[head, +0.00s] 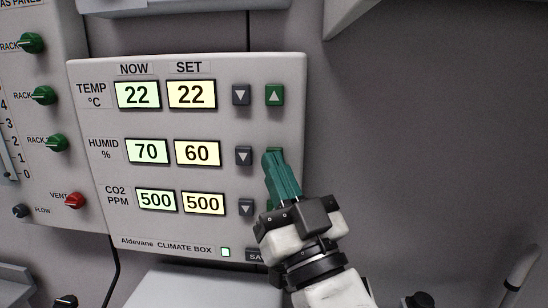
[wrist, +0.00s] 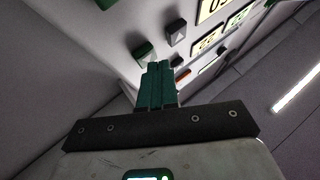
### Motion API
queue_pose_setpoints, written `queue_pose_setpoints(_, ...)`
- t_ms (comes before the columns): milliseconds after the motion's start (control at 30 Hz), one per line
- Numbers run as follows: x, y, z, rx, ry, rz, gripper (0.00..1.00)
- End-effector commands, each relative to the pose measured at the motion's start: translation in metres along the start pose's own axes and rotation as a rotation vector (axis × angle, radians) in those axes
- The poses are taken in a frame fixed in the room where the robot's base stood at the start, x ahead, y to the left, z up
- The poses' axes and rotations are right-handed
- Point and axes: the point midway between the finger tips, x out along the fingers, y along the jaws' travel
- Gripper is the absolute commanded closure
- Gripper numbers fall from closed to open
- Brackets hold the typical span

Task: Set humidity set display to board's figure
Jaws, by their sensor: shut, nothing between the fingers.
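The climate box (head: 185,232) is a pale panel with three rows of displays. The humidity set display (head: 198,153) reads 60, and the humidity now display (head: 147,151) reads 70. The grey humidity down button (head: 244,156) is clear to view. My gripper (head: 272,158) is shut, its green fingertips over the spot of the humidity up button, which they mostly hide. I cannot tell whether they touch it. In the wrist view my gripper (wrist: 158,68) is shut and empty, close to the panel buttons. The board with the figure is not in view.
The temperature set display (head: 192,94) reads 22, and the CO2 set display (head: 204,203) reads 500. The green temperature up button (head: 274,95) is above my fingers. A panel with green knobs (head: 44,95) and a red vent knob (head: 74,200) is at left. The wall at right is bare.

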Motion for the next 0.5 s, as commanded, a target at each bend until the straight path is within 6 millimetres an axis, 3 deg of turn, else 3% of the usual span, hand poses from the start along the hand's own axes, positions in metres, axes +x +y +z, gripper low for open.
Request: queue_pose_setpoints(500,0.0041,0.0035,0.0024,-0.001,0.001,0.001,1.00)
